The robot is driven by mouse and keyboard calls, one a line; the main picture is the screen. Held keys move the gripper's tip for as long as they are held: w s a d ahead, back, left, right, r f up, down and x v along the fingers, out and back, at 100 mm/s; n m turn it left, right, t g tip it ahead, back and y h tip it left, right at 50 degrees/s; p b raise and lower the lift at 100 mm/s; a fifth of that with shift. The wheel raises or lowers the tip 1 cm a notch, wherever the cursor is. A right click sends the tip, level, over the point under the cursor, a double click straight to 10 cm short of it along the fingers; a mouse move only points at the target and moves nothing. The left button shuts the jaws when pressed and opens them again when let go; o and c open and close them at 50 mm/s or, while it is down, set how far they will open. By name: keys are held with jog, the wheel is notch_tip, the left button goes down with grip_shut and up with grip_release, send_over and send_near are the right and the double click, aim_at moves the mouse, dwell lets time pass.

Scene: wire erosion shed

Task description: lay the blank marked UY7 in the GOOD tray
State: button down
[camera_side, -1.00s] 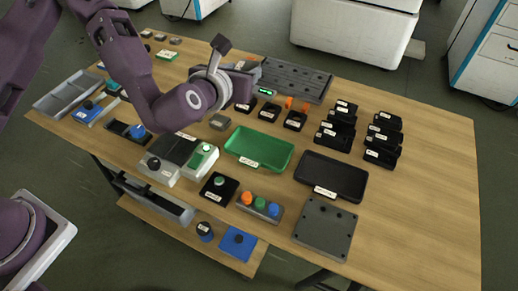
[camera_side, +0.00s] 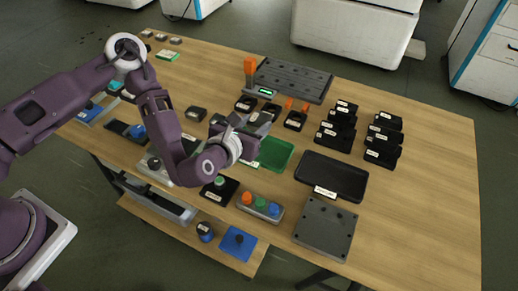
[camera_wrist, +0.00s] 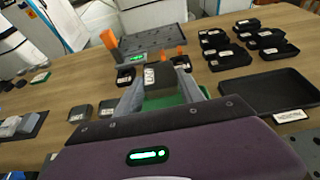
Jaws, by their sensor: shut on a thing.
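My gripper (camera_side: 260,120) is shut on a dark grey blank (camera_wrist: 158,76) with a small white label, too small to read. The blank is held between both fingers in the wrist view. It is over or near the green tray (camera_side: 277,152), which is partly hidden by my gripper in the side view and shows below the blank in the wrist view (camera_wrist: 168,99). The black tray (camera_side: 332,174) lies to the right, with a white label at its front edge; it also shows in the wrist view (camera_wrist: 285,88). I cannot read either tray's marking.
Two grey blocks (camera_side: 196,114) lie left of my gripper. Black labelled holders (camera_side: 338,124) stand at the right. A grey slotted plate (camera_side: 292,80) and an orange post (camera_side: 250,66) are behind. A button box (camera_side: 260,207) is in front. The table's right side is clear.

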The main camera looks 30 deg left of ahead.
notch_tip(320, 180, down, 10)
jog(key=shift+f, duration=0.15)
jog(key=c, duration=0.7)
grip_release()
jog(key=shift+f, duration=0.15)
jog(key=shift+r, duration=0.2)
jog(key=v, duration=0.7)
jog(key=shift+s, duration=0.25)
jog(key=shift+r, duration=0.1)
